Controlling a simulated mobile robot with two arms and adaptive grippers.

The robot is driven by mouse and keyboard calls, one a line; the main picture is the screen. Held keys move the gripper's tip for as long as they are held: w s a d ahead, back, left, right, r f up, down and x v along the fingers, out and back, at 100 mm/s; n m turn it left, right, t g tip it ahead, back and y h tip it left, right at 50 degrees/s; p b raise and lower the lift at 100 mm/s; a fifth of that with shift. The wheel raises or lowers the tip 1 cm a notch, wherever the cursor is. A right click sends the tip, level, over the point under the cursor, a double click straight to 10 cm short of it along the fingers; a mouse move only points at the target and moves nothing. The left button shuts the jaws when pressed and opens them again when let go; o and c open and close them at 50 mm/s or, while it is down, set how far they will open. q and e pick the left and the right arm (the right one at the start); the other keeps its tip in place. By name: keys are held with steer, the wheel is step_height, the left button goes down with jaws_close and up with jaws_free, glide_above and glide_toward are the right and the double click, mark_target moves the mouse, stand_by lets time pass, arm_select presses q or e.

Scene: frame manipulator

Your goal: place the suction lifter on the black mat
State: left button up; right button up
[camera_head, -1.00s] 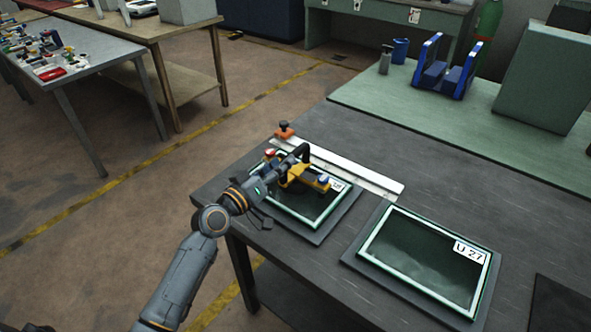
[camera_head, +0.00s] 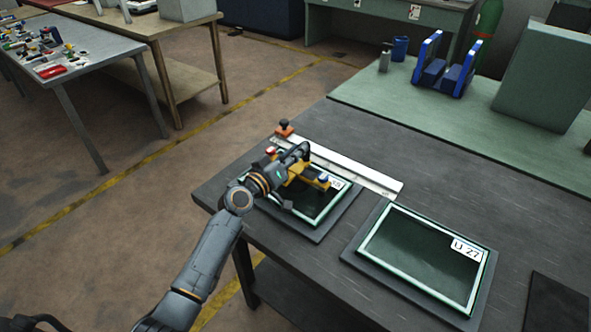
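The black mat (camera_head: 562,303) lies flat and bare at the table's right, partly cut off by the picture edge. My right gripper is out of view.
A second framed panel (camera_head: 425,256), labelled U 27, lies on a dark pad between the lifter and the mat. The grey table (camera_head: 440,178) is clear behind the right panel.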

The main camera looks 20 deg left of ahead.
arm_select(q)
jaws_close()
steer(key=shift+r, duration=0.2)
steer(key=shift+r, duration=0.2)
step_height(320, 180, up, 2)
steer(key=shift+w+r+p, duration=0.1)
steer(key=shift+r+p, duration=0.15)
steer(key=shift+p, duration=0.1)
steer(key=s+d+r, duration=0.4)
steer(key=s+r, duration=0.6)
steer(key=s, duration=0.4)
steer(key=s+a+f+n+y, duration=0.1)
steer(key=s+f+n+y, duration=0.1)
steer(key=s+f, duration=0.3)
steer(key=s+a+f+n+t+y, duration=0.1)
steer(key=s+f, duration=0.4)
steer(key=s, duration=0.7)
steer(key=a+n+y+p, duration=0.1)
steer(key=y, duration=0.1)
steer(key=shift+y, duration=0.4)
